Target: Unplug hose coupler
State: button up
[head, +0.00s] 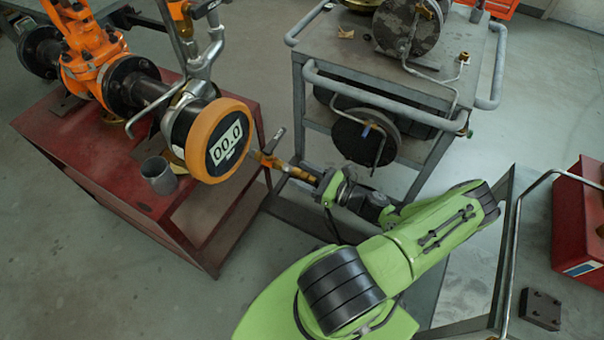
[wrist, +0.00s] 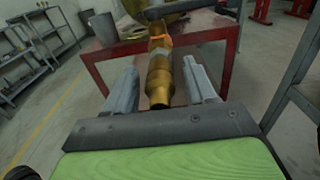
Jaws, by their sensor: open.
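The brass hose coupler (wrist: 158,78) lies between the two grey fingers of my gripper (wrist: 161,66) in the wrist view. It has a stepped cylindrical body, an open near end and an orange band towards its far end. A gap shows on each side, so the fingers are open and not closed on it. In the head view my gripper (head: 283,158) reaches left to the coupler (head: 296,172), just right of the orange-ringed gauge (head: 206,171) reading 00.0. The far end of the coupler is partly hidden there.
A red stand (head: 130,190) carries the orange valve (head: 92,62), the gauge and a grey cup (head: 159,176). A grey cart (head: 345,84) with discs stands close behind my arm. A red box (head: 580,220) is at far right. Floor at lower left is clear.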

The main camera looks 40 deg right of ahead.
grip_shut()
jog(key=shift+s, duration=0.1)
jog(key=shift+v, duration=2.95)
